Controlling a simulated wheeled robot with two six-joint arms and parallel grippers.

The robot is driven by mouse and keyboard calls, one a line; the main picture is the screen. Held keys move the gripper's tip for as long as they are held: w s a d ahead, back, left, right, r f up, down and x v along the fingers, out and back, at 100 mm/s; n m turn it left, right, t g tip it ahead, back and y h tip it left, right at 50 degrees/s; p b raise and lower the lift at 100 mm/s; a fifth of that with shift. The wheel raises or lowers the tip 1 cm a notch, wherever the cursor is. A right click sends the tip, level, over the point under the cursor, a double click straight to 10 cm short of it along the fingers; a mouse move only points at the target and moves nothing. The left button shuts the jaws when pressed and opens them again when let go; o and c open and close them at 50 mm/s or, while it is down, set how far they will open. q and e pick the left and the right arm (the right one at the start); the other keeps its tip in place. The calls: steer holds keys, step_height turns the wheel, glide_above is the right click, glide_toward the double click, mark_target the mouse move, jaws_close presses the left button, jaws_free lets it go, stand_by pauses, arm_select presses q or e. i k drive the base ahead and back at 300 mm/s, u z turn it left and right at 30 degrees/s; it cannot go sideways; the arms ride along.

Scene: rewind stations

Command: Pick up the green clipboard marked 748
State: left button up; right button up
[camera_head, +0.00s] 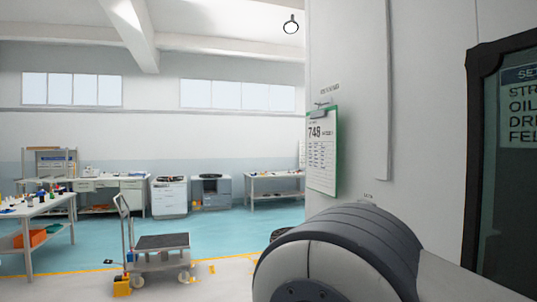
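The green clipboard (322,160) marked 748 hangs upright on the side of a white wall or cabinet, right of the middle of the view. It carries a white printed sheet, and its green edge shows on the right. A clip or hook is at its top. A large grey and white rounded part, which looks like my own arm, fills the lower right below the clipboard. Neither of my grippers shows in this view.
A dark-framed board (505,150) with printed words stands at the right edge. A cart (162,243) is on the floor at lower left. Workbenches (40,208) with small items stand further back. Blue-green floor (230,225) between them is open.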

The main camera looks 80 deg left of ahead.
mark_target(321, 124)
steer(key=u, duration=2.65)
steer(key=k, duration=1.2)
steer(key=u, duration=1.05)
steer(key=i, duration=1.7)
steer(key=z, duration=0.3)
steer(key=i, duration=1)
steer(key=z, duration=1.5)
steer(key=i, duration=0.85)
steer(key=z, duration=0.9)
